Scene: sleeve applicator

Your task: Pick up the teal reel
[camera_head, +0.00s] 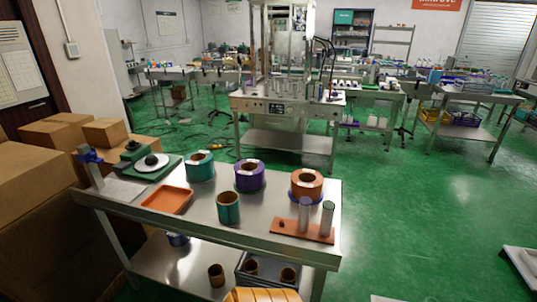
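Two teal reels stand on the metal table (262,222). A wide teal reel (198,173) with a brown core is at the back left of the row. A narrower teal reel (228,210), also with a brown core, stands upright nearer the front edge. A purple reel (249,180) and an orange reel (306,190) stand to the right of the wide teal one.
An orange tray (168,201) and a green device with a white disc (152,164) lie left of the reels. An orange-brown base with two upright cylinders (302,230) is at the right end. Cardboard boxes (30,185) crowd the left; green floor is open to the right.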

